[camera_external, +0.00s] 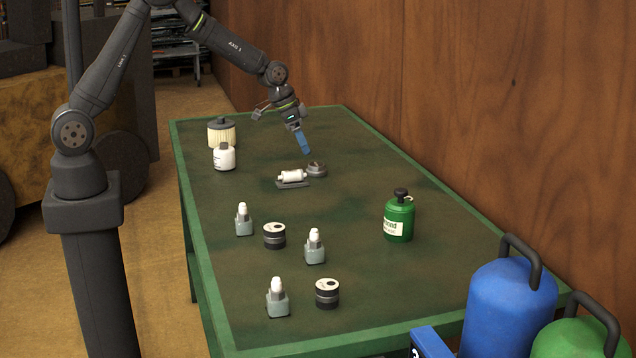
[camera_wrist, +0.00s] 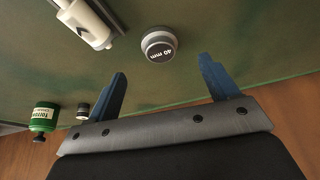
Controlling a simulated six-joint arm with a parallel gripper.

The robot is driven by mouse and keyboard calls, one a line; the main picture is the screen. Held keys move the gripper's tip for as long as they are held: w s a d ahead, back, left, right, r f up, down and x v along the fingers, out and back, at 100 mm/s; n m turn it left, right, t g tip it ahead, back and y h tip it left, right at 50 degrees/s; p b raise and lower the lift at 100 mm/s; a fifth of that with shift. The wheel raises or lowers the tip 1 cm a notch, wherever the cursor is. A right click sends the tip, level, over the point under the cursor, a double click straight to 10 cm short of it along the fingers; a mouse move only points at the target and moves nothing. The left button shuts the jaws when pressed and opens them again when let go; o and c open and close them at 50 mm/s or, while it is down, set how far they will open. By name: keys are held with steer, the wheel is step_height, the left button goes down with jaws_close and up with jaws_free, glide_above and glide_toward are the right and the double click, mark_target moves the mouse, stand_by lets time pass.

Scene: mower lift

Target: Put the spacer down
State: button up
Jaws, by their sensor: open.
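A round grey spacer (camera_external: 317,168) stands on the green table, just right of a white cylinder. In the wrist view the spacer (camera_wrist: 158,45) shows its dark top marked "40 mm". My gripper (camera_external: 305,146) is above the table close to the spacer, with its blue fingers pointing down. In the wrist view my gripper (camera_wrist: 163,75) is open, with its two blue fingers wide apart and nothing between them. The spacer lies beyond the fingertips, apart from both fingers.
The white cylinder (camera_external: 291,176) lies on a grey cradle beside the spacer. A white bottle (camera_external: 224,157) and ribbed filter (camera_external: 221,132) stand at the far left. A green bottle (camera_external: 399,218) stands right. Black cylinders (camera_external: 274,236) and small white-topped bottles (camera_external: 315,246) stand nearer.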

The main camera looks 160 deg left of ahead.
mark_target(312, 164)
steer(key=shift+x, duration=3.8)
steer(key=shift+d, duration=0.2)
steer(key=shift+c, duration=0.2)
steer(key=c, duration=1.2)
